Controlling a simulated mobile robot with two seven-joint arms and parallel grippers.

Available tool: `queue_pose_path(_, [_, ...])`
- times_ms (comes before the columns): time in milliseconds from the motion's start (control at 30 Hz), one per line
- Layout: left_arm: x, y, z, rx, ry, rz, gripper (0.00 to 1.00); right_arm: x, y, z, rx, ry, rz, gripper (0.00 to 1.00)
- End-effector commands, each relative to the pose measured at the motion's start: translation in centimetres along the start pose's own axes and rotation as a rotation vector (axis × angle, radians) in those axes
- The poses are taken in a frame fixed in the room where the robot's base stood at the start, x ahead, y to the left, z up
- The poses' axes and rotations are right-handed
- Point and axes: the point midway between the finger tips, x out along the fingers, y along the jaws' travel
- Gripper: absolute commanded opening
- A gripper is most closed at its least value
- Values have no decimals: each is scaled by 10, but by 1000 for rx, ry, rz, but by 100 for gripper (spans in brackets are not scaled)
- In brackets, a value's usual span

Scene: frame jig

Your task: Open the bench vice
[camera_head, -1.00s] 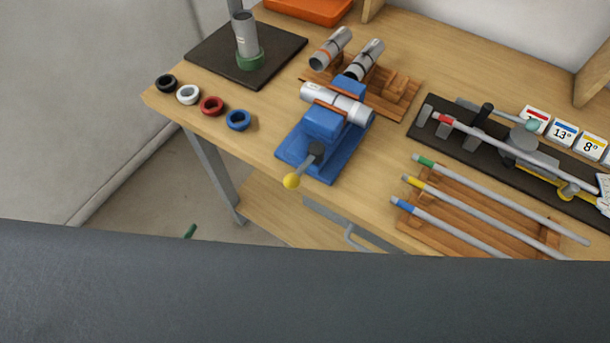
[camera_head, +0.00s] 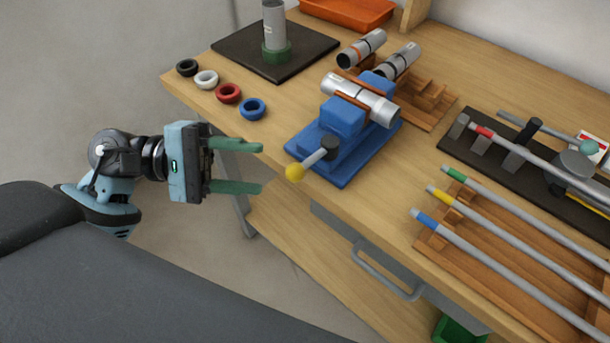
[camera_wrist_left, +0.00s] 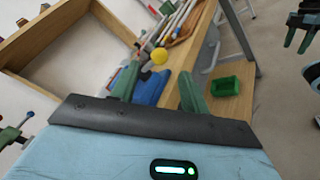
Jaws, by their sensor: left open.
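The blue bench vice (camera_head: 345,135) stands at the front edge of the wooden bench, with a silver tube (camera_head: 360,99) lying between its jaws. Its grey lever handle (camera_head: 318,158) points toward the front left and ends in a yellow knob (camera_head: 294,172). My left gripper (camera_head: 262,167) is open and empty, its green fingers pointing at the knob from the left, a short gap away. In the left wrist view the yellow knob (camera_wrist_left: 159,56) shows beyond and between the two fingers (camera_wrist_left: 155,92). My right gripper is not clearly identifiable in the head view.
Black, white, red and blue rings (camera_head: 252,109) lie along the bench's left edge. A dark plate (camera_head: 230,50) carries an upright tube in a green collar. Tubes rest on a wooden rack behind the vice, and rods on a rack (camera_head: 440,239) to the right. A drawer handle (camera_head: 385,270) juts out below.

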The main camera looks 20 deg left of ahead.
Motion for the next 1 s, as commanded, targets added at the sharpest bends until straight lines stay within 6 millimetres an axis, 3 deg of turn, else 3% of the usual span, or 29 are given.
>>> queue_pose_path(267, [12,1,1,-1,-3,1,46,-2,0,-9,-2,14,1,57])
queue_pose_path(700, [70,2,2,-4,-3,5,46,-19,-2,-11,-1,8,1,57])
queue_pose_path(1000, [79,0,0,-5,-1,3,46,-18,-2,-10,-2,7,1,57])
